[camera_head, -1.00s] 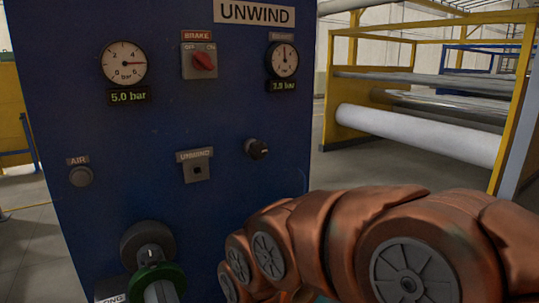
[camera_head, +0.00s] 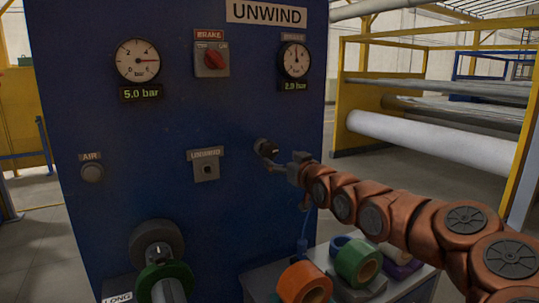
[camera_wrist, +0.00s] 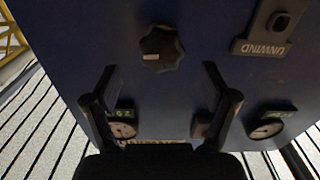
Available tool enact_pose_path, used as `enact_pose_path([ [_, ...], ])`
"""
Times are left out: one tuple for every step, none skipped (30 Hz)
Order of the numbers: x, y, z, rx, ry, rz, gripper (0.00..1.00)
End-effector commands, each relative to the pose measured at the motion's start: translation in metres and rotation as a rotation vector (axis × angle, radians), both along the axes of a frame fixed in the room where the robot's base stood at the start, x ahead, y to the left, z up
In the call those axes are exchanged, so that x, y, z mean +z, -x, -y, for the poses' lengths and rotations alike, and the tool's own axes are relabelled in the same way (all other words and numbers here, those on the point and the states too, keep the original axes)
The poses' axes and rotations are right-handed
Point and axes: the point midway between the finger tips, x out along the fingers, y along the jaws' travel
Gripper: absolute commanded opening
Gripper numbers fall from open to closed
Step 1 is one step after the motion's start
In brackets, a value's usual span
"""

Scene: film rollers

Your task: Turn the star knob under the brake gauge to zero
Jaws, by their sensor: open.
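The black star knob (camera_head: 264,148) sticks out of the blue panel (camera_head: 185,115), below the small round brake gauge (camera_head: 295,60). The gauge's green display (camera_head: 293,85) shows a little under 3 bar; its last digit is blurred. My gripper (camera_head: 280,166) is close to the knob, at its lower right in the head view. In the wrist view, the lobed knob (camera_wrist: 161,48) lies just beyond and between the two open fingertips of my gripper (camera_wrist: 158,68). No contact shows. The wrist picture is turned over, with its labels upside down.
A red BRAKE switch (camera_head: 214,59) and a larger 5.0 bar gauge (camera_head: 138,61) are higher on the panel. An UNWIND key plate (camera_head: 206,168) is left of the knob. Tape rolls (camera_head: 357,262) lie on a cart (camera_head: 372,292) below my arm.

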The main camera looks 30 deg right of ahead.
Motion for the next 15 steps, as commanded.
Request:
enact_pose_path([
  [0.000,-0.005,0.000,0.001,0.000,-0.003,0.84],
  [0.001,-0.008,0.000,0.001,-0.001,-0.003,0.84],
  [0.001,-0.012,0.001,0.001,-0.001,-0.003,0.84],
  [0.001,-0.016,0.001,0.001,-0.001,-0.003,0.84],
  [0.002,-0.019,0.001,0.001,0.000,-0.002,0.84],
  [0.003,-0.024,0.001,0.001,0.002,-0.001,0.84],
  [0.003,-0.028,0.002,0.001,0.002,-0.001,0.84],
  [0.003,-0.032,0.002,0.002,0.001,-0.002,0.84],
  [0.002,-0.038,0.002,0.002,0.000,-0.003,0.84],
  [0.001,-0.041,0.002,0.002,0.000,-0.004,0.84],
  [0.001,-0.045,0.002,0.003,-0.001,-0.005,0.84],
  [0.000,-0.050,0.002,0.004,-0.001,-0.006,0.84],
  [0.000,-0.053,0.003,0.003,-0.002,-0.006,0.84],
  [0.000,-0.056,0.003,0.003,-0.002,-0.006,0.84],
  [0.001,-0.059,0.004,0.002,-0.001,-0.005,0.84],
])
